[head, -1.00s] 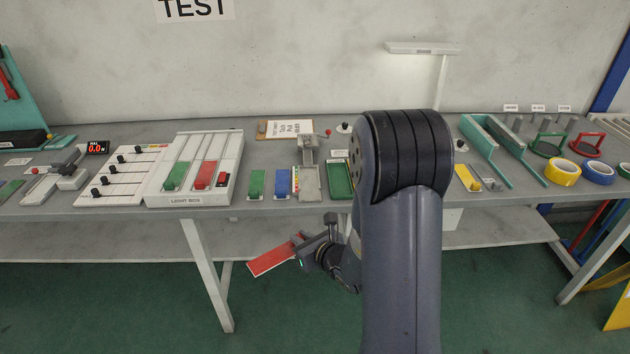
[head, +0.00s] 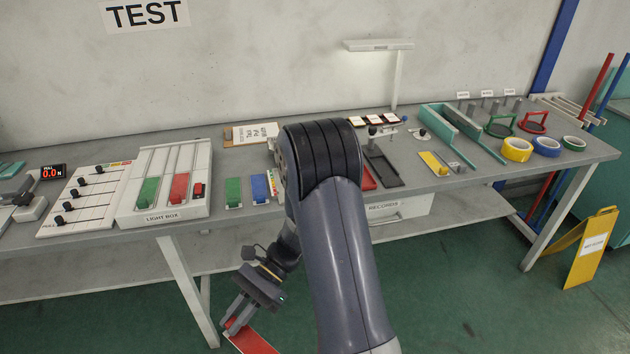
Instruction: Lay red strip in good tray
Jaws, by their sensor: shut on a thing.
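My gripper (head: 236,318) hangs low in front of the table, pointing down, over the green floor. It is shut on the red strip (head: 251,342), which slants down to the right and is partly cut by the bottom edge of the picture. The green tray on the table, which may be the good tray, is hidden behind my arm. A red tray (head: 369,182) shows only in part at the right side of my arm. No label for either tray can be read.
The table's front edge (head: 195,222) lies above and behind my gripper. A yellow floor sign (head: 585,250) stands at the right.

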